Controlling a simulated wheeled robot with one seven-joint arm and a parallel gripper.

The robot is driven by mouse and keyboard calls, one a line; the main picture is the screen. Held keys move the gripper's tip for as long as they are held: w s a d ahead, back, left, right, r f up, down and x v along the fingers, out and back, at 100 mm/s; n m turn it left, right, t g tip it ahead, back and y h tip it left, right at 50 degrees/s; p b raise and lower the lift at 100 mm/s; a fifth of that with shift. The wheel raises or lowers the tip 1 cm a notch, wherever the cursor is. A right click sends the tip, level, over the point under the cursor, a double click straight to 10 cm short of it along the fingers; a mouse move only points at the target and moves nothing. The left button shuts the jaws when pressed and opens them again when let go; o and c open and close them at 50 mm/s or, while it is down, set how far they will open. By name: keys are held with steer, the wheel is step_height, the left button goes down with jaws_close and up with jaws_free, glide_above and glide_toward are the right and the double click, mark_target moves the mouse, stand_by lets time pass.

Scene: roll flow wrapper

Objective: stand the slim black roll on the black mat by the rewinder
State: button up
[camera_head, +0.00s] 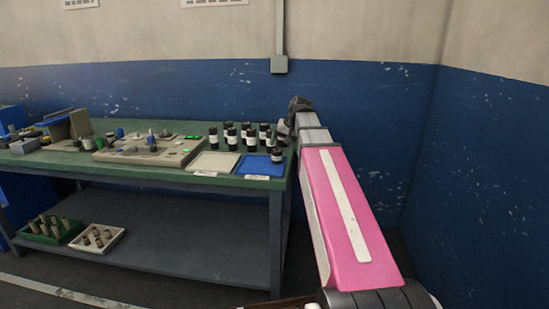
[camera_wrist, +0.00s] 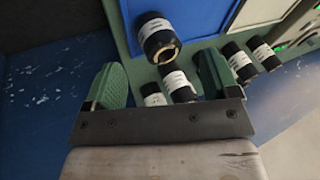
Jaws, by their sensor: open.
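Several black rolls with white labels (camera_head: 244,130) stand in a group at the back right of the green-topped bench. Another black roll (camera_head: 277,155) is at the right edge of the blue tray. I cannot tell which roll is the slim one. My gripper (camera_wrist: 160,62) is open and empty at the right end of the bench. In the wrist view a large-looking black roll (camera_wrist: 158,38) shows beyond the fingertips, and two more rolls (camera_wrist: 178,85) show lower between the fingers, partly hidden by the gripper. I cannot make out a black mat for certain.
The blue tray (camera_head: 252,166) lies at the bench's front right, beside a cream tray (camera_head: 213,160). A grey machine (camera_head: 147,150) stands left of them. Green (camera_head: 50,238) and white (camera_head: 97,247) trays of brownish rolls sit on the lower shelf. A blue-painted wall is behind.

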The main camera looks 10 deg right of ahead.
mark_target(276, 153)
steer(key=w+n+h, duration=0.1)
steer(key=w+a+f+n+h, duration=0.1)
steer(key=n, duration=0.1)
steer(key=shift+a+f+n+t, duration=0.2)
steer(key=shift+f+n+t, duration=0.1)
steer(key=shift+t, duration=0.1)
steer(key=shift+w+x, duration=0.2)
steer(key=shift+x, duration=2.55)
steer(key=shift+r, duration=0.1)
steer(key=c, duration=1.1)
